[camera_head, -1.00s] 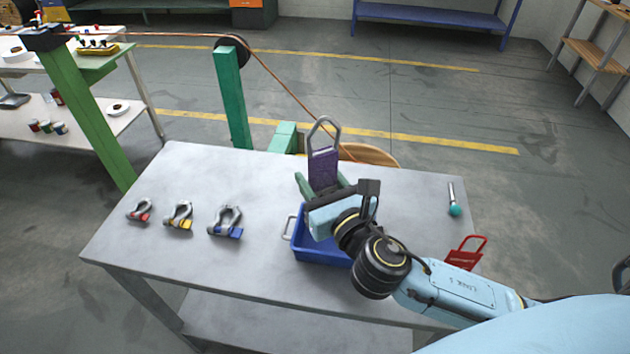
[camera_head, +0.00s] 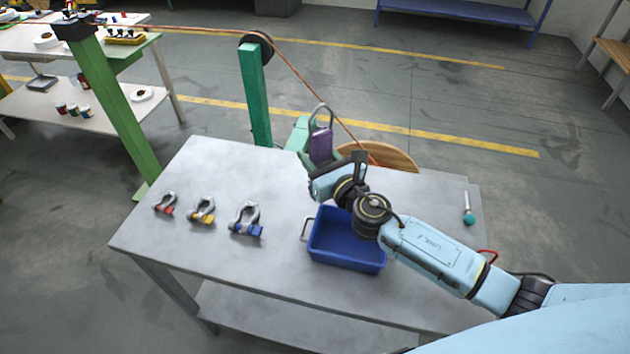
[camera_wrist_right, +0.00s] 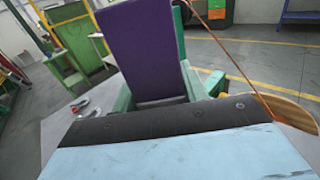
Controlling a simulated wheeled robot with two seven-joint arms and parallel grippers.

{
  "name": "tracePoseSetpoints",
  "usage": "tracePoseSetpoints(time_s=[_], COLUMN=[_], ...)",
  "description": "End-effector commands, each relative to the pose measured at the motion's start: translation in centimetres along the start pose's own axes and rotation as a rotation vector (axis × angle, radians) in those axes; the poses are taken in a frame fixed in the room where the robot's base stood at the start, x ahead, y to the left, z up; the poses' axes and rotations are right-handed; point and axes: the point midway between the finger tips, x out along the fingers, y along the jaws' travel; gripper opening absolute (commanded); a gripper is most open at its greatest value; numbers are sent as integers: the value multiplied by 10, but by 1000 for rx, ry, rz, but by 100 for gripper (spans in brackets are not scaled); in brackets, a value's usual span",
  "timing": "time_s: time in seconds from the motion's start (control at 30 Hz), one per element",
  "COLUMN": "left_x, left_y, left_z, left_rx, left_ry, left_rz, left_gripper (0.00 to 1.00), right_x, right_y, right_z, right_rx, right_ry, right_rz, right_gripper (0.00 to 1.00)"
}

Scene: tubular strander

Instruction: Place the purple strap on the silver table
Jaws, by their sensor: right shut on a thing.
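The purple strap (camera_head: 321,145), a purple block with a grey loop at its top, is upright above the far edge of the silver table (camera_head: 285,203). My right gripper (camera_head: 318,167) is shut on its lower end. In the right wrist view the purple strap (camera_wrist_right: 143,45) fills the upper middle, tilted slightly, with green jaw parts beside it. Whether its bottom touches anything is hidden by the gripper. My left gripper is not in view.
A blue bin (camera_head: 345,246) stands on the table below my right arm. Shackles with red, yellow (camera_head: 202,210) and blue pins sit at left. A teal-tipped tool (camera_head: 468,212) lies at right. A green post (camera_head: 257,95) and a cable rise behind the table.

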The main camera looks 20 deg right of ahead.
Motion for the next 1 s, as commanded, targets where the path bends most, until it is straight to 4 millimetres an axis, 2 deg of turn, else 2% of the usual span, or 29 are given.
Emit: tracePoseSetpoints(time_s=[0.4, 0.87, 0.9, 1.0], left_x=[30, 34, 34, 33], left_y=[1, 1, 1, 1], left_z=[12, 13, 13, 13], left_rx=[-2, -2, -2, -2], left_ry=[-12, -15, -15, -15], left_rz=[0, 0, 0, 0], left_gripper=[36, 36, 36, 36], right_x=[0, 1, 0, 0], right_y=[0, 0, 0, 0], right_z=[-42, -47, -47, -47], right_rx=[0, -1, -1, -1], right_ry=[-4, -5, -2, -2], right_rz=[0, 0, 0, 0], right_gripper=[10, 10, 47, 60])
